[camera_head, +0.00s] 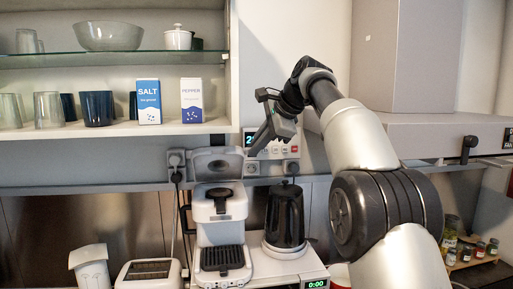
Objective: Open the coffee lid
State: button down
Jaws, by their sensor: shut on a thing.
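The white coffee machine (222,233) stands on the counter at centre left. Its grey lid (216,163) is tilted up, near upright, at the back of the machine, and the dark top under it shows. My gripper (249,150) reaches in from the right, with its fingers at the lid's right edge. It is shut on the lid; the exact contact is small and partly hidden by the fingers.
A black kettle (285,217) stands just right of the machine, below my arm. A toaster (150,274) is to the left. A shelf with a salt box (148,101) and cups hangs above left. A range hood (400,130) is at the right.

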dwell(0.4)
jog(key=c, duration=1.9)
grip_release()
jog(key=shift+o, duration=0.2)
jog(key=shift+r, duration=0.15)
jog(key=v, duration=0.7)
jog(key=shift+s+d+r, duration=0.1)
jog(key=shift+d, duration=0.05)
